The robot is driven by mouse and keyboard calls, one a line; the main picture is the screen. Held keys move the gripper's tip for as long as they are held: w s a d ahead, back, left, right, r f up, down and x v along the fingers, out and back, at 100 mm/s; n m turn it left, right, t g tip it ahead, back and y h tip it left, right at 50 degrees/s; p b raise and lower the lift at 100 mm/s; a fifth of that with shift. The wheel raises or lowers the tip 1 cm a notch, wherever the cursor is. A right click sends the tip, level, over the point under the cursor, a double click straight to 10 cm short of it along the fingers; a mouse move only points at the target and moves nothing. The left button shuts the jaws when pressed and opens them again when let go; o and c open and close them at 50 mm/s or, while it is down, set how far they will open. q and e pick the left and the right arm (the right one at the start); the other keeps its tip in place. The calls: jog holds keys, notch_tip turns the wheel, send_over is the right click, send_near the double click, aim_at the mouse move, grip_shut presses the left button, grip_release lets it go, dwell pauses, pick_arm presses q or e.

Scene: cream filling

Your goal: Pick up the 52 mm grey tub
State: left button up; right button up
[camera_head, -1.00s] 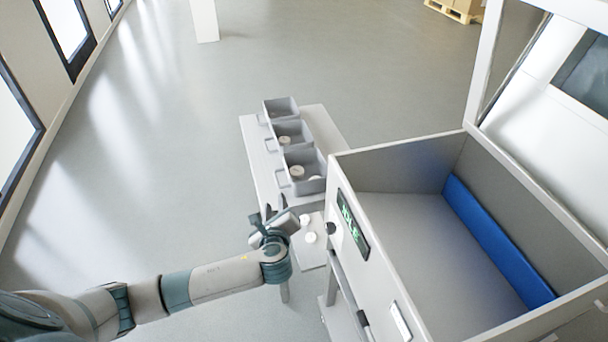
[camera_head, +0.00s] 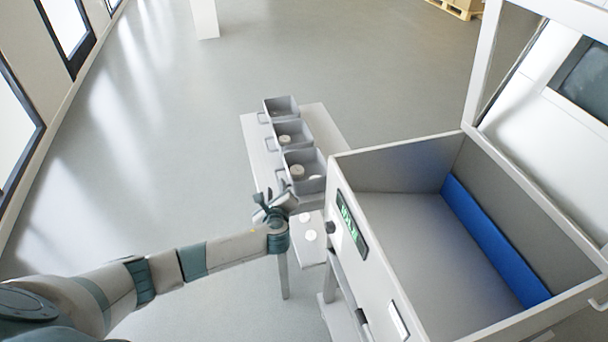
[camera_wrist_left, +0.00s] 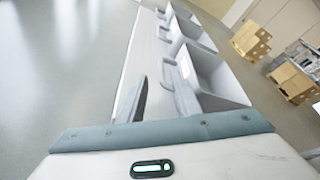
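I cannot tell which is the 52 mm grey tub. My left gripper (camera_head: 276,196) is beside the near end of the nearest bin. In the left wrist view its fingers (camera_wrist_left: 160,95) are apart, with only bare tabletop visible between them. The right gripper is not in view.
The nearest bin (camera_head: 318,184), middle bin (camera_head: 303,131) and far bin (camera_head: 292,107) stand in a row on a narrow pale table (camera_head: 253,140), handles facing left. A large open-topped machine (camera_head: 395,160) with a display stands close on the right. Floor at left is clear.

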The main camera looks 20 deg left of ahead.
aim_at(277, 181)
pick_arm(q)
jog(key=shift+w, duration=0.1)
jog(key=shift+p+x, duration=0.55)
jog(key=shift+x, duration=1.95)
jog(key=shift+d+r, duration=0.1)
jog(key=shift+c, duration=0.7)
grip_shut()
